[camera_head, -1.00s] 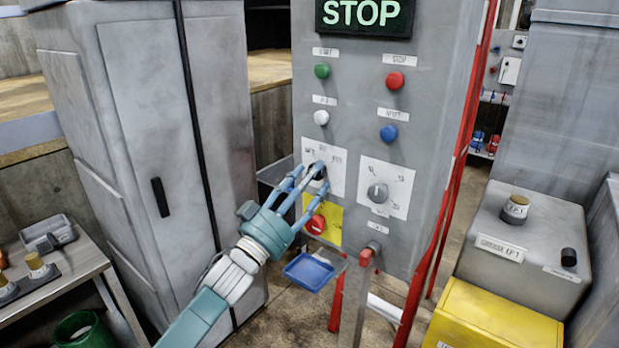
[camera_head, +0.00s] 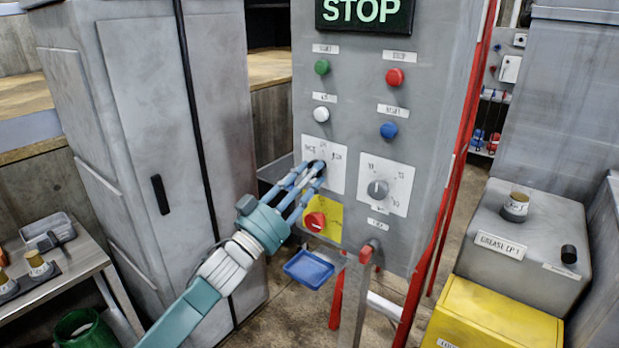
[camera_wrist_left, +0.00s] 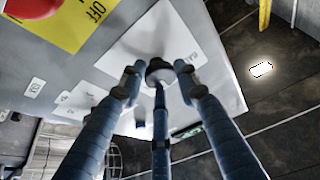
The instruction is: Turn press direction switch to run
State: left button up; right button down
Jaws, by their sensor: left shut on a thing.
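The press direction switch is a dark rotary knob on a white label plate (camera_head: 335,175) on the grey control panel (camera_head: 357,140). My left gripper (camera_head: 318,168) is at this plate with its fingers shut around the knob and hides most of it in the head view. In the left wrist view the knob (camera_wrist_left: 158,72) sits between the blue fingertips of my left gripper (camera_wrist_left: 159,76), in front of the white plate (camera_wrist_left: 205,45). The exact pointing of the knob cannot be told. My right gripper is not in view.
A red knob on a yellow plate (camera_head: 333,222) lies just below my left gripper. A second rotary knob (camera_head: 378,189) is to the right. Buttons (camera_head: 388,131) are above. A blue tray (camera_head: 308,270) hangs below, and a grey cabinet (camera_head: 150,100) stands left.

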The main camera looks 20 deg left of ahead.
pick_arm(q)
jog(key=shift+w+a+m+g+h+p, duration=0.15)
jog(key=shift+m+g+h, duration=0.45)
jog(key=shift+m, duration=1.25)
jog(key=shift+s+m+g+h+p, duration=0.1)
jog(key=shift+m+g+h+p, duration=0.35)
jog(key=shift+m, duration=1.45)
jog(key=shift+w+a+m+g+h, duration=0.1)
jog(key=shift+m+g+h, duration=0.65)
jog(key=shift+m, duration=1.1)
jog(key=shift+f+g, duration=0.15)
jog(key=shift+g, duration=0.15)
jog(key=o, duration=1.1)
jog(key=shift+o, duration=0.2)
jog(key=shift+a, duration=0.1)
jog(key=v, duration=1.2)
